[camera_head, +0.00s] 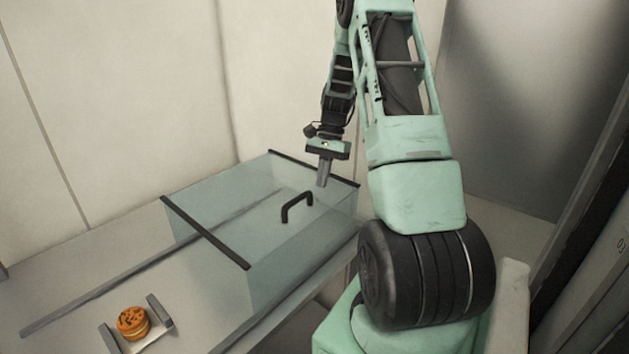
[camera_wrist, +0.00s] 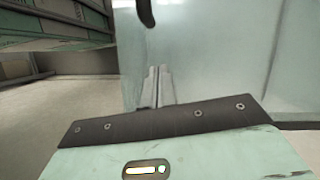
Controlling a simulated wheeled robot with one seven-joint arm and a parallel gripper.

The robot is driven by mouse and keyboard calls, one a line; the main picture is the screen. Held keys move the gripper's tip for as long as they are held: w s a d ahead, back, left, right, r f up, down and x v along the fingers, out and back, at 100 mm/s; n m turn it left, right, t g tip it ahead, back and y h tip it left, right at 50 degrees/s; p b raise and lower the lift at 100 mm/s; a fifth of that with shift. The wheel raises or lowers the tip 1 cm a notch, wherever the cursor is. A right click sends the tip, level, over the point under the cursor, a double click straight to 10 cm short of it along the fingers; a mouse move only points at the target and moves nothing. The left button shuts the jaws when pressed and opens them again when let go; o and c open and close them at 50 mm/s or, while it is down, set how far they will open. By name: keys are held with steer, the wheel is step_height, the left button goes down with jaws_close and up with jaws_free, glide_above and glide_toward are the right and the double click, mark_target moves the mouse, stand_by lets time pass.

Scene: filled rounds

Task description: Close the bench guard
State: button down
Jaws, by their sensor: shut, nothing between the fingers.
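The bench guard (camera_head: 228,222) is a clear, bluish see-through box with black edge strips. It stands on the bench at the far right end of the rails, clear of the orange round piece (camera_head: 133,322). Its black handle (camera_head: 297,207) rises from the top panel; part of it shows at the top edge of the wrist view (camera_wrist: 146,12). My gripper (camera_head: 322,184) is shut and empty, pointing down just behind and to the right of the handle, apparently apart from it. The fingers also show against the clear panel in the wrist view (camera_wrist: 158,82).
The orange piece sits in a small holder (camera_head: 163,317) with upright end plates at the bench's near left. A long rail (camera_head: 75,308) runs along the bench past it. Pale wall panels (camera_head: 120,100) stand behind the bench. The bench between guard and holder looks clear.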

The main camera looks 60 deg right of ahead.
mark_target(315, 199)
steer(key=a+p, duration=0.1)
steer(key=a, duration=0.2)
steer(key=shift+s+a+f+p, duration=0.15)
steer(key=shift+a+f+p, duration=0.1)
steer(key=shift+p, duration=0.15)
steer(key=shift+a+f, duration=0.15)
steer(key=shift+a, duration=0.25)
steer(key=shift+a, duration=0.1)
